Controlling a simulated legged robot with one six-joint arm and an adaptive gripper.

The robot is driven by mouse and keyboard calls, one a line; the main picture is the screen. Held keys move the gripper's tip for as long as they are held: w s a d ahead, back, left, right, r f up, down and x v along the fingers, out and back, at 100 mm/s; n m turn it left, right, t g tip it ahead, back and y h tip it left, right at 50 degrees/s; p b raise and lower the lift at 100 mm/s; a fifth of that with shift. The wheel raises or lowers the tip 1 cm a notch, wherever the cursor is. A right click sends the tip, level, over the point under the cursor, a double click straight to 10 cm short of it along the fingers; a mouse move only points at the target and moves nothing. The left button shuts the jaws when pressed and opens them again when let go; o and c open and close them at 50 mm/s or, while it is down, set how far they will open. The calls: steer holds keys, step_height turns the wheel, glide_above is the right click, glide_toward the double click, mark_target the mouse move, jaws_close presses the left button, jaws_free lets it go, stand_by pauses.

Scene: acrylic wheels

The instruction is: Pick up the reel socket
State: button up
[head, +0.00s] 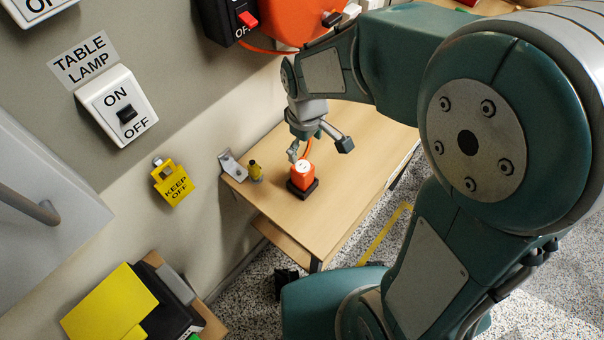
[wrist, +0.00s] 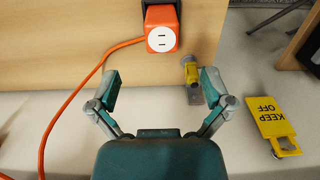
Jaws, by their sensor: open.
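The reel socket (head: 303,174) is an orange block with a white round face, in a dark holder on the small wooden table. My gripper (head: 318,150) is above the table, close to the socket. In the wrist view my gripper (wrist: 161,82) has its two fingers spread wide, with nothing between them. The socket is beyond the fingertips, apart from them.
A yellow and grey fitting (head: 255,172) and a metal bracket (head: 232,166) stand at the table's left corner, near the wall. A yellow KEEP OFF tag (head: 174,183) hangs on the wall. The wooden table (head: 345,200) has bare surface right of the socket.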

mark_target(302, 169)
step_height(302, 169, down, 4)
steer(key=shift+f, duration=0.25)
steer(key=f, duration=0.5)
steer(key=shift+w+a, duration=0.2)
steer(key=shift+a, duration=0.15)
steer(key=c, duration=1.3)
